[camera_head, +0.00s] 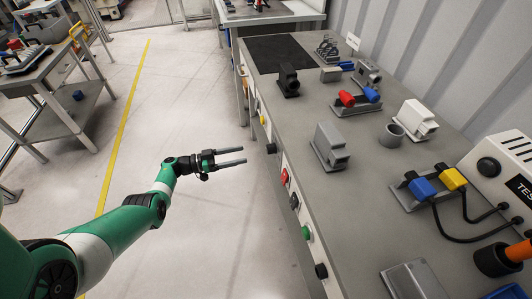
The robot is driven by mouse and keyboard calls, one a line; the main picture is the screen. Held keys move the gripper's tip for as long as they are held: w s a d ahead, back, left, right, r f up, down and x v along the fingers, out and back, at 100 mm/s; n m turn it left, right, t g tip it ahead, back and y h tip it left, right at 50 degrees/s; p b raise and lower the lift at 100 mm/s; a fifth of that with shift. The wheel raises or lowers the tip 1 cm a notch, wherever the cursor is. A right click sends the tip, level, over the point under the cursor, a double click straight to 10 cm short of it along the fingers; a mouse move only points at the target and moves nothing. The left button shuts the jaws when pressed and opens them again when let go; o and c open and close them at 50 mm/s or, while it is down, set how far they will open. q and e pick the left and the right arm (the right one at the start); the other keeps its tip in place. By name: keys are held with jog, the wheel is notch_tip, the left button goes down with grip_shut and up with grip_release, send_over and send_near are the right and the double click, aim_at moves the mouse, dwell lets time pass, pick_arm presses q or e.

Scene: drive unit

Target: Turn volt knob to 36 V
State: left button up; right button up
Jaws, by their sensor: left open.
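My left gripper (244,155) is open and empty, with its two dark fingers pointing right toward the front panel of the grey workbench (310,100). The fingertips are a little left of a black knob (271,148) on that panel and appear apart from it. More controls sit along the panel: a red one (284,176), a black one (294,201), a green one (306,233) and another black one (321,271). A tester box (508,168) at the right carries a round black knob (489,167). Labels and settings are too small to read, so I cannot tell which is the volt knob.
The benchtop holds grey fixtures, a red-and-blue connector part (357,99), a grey cup (391,134), and blue and yellow plugs (437,183) with black cables. A second table (60,80) stands at the left. The floor between is clear.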

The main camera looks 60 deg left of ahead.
aim_at(267, 150)
pick_arm(q)
jog(key=b+x, duration=0.1)
jog(key=x, duration=0.4)
jog(key=b+x, duration=0.2)
jog(key=x, duration=0.3)
jog(key=shift+f+b, duration=0.2)
jog(key=shift+b, duration=0.1)
jog(key=shift+w+r, duration=0.15)
jog(key=shift+w, duration=0.2)
grip_shut()
